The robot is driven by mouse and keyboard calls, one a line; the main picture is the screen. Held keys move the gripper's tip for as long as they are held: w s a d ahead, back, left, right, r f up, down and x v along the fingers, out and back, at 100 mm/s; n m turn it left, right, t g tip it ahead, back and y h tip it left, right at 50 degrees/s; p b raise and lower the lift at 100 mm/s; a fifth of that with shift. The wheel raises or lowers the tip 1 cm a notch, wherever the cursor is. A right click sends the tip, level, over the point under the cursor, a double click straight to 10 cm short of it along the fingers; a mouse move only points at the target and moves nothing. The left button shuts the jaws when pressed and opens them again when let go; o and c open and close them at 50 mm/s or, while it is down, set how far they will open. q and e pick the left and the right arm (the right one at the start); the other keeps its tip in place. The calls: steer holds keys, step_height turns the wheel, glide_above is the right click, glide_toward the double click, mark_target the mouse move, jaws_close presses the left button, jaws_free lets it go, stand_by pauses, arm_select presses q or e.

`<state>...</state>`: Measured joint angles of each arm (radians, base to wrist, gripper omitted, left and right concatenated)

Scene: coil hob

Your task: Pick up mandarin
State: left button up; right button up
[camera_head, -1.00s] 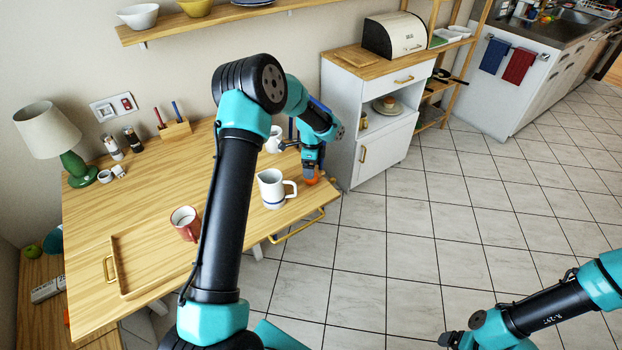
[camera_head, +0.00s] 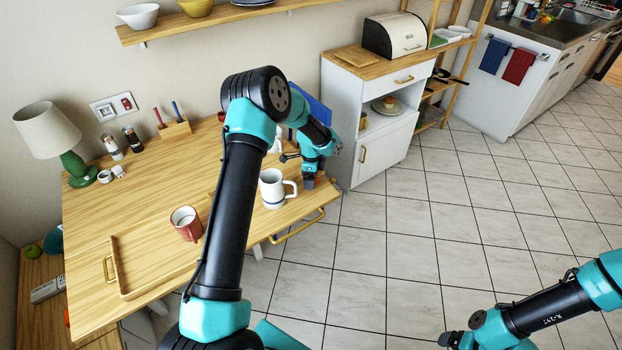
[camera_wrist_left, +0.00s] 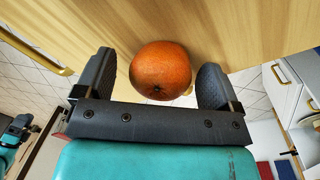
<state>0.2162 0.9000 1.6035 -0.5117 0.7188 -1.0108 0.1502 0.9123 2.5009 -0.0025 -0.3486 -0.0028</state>
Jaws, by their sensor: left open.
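The mandarin (camera_wrist_left: 160,68) is an orange ball on the wooden table, seen in the left wrist view. It sits between the two dark fingers of my left gripper (camera_wrist_left: 158,78); the fingers are apart, with a gap visible on each side of the fruit. In the head view my left gripper (camera_head: 308,183) is low at the table's right edge, and the mandarin is hidden there. My right gripper (camera_head: 453,340) is at the bottom of the head view, over the floor and far from the table; its fingers do not show clearly.
A white mug (camera_head: 272,192) stands just left of my left gripper. A red mug (camera_head: 185,226) stands further left, beside a recessed wooden tray (camera_head: 120,262). A green lamp (camera_head: 75,165) is at the back left. A white cabinet (camera_head: 345,140) stands right of the table.

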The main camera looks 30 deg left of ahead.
arm_select(q)
steer(key=shift+c, duration=0.3)
steer(key=c, duration=1)
steer(key=shift+o, duration=0.2)
steer(key=shift+r, duration=0.1)
steer(key=shift+r, duration=0.5)
steer(key=shift+s+d+r, duration=0.1)
steer(key=shift+s+r, duration=0.05)
steer(key=shift+r, duration=0.5)
steer(key=shift+s+d+r, duration=0.1)
steer(key=shift+s+r, duration=0.05)
steer(key=shift+r, duration=0.45)
steer(key=s+d+r, duration=0.1)
steer(key=s+d, duration=0.7)
steer(key=s, duration=0.5)
steer(key=shift+r, duration=0.2)
